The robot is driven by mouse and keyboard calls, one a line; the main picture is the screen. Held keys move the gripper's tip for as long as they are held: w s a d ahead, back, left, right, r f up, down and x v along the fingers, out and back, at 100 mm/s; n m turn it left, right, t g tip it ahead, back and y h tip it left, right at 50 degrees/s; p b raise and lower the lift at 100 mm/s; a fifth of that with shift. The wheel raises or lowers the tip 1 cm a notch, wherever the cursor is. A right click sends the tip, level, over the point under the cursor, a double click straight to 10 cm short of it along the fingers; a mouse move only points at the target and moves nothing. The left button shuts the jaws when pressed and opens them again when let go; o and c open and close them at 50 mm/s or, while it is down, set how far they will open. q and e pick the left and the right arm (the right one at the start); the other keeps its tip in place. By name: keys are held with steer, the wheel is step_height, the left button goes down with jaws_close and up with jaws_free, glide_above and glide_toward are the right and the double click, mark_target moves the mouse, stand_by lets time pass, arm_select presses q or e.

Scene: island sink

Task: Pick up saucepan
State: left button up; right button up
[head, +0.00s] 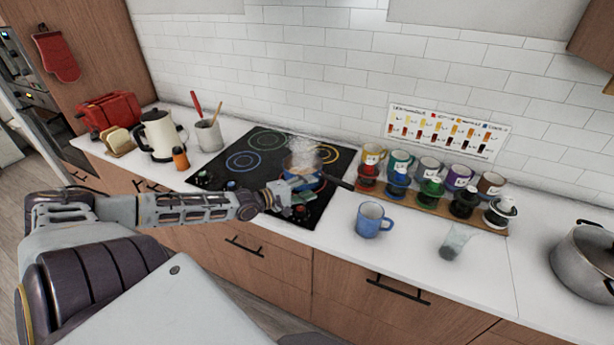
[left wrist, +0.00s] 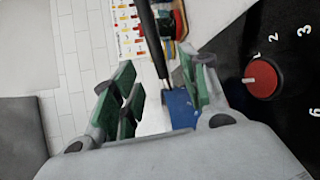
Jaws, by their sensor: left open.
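The saucepan (head: 303,180) sits on the front right burner of the black cooktop. It looks blue outside, steam rises over it, and its dark handle (head: 339,183) points right. My left gripper (head: 288,197) is open at the near side of the saucepan and partly covers it. In the left wrist view my green-padded fingers (left wrist: 158,92) stand apart. The black handle (left wrist: 150,38) and a blue part of the saucepan (left wrist: 181,108) show beyond and between them, and I cannot tell if they touch. My right gripper is not in view.
A red knob (left wrist: 262,78) is close by the fingers. A blue mug (head: 373,220) and a glass (head: 455,243) stand right of the cooktop (head: 232,180). A rack (head: 440,205) of colored cups is behind. A large pot (head: 585,262) is far right. A kettle (head: 160,136) stands left.

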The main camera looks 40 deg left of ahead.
mark_target(328, 179)
arm_select(q)
steer(key=shift+b+x, duration=1)
steer(key=shift+x, duration=1.45)
steer(key=shift+w+d, duration=0.1)
steer(key=shift+w, duration=0.1)
steer(key=shift+w+d+f+b, duration=0.15)
steer(key=shift+w+b, duration=0.15)
steer(key=shift+w, duration=1.05)
steer(key=shift+x, duration=1.1)
steer(key=shift+c, duration=0.4)
jaws_close()
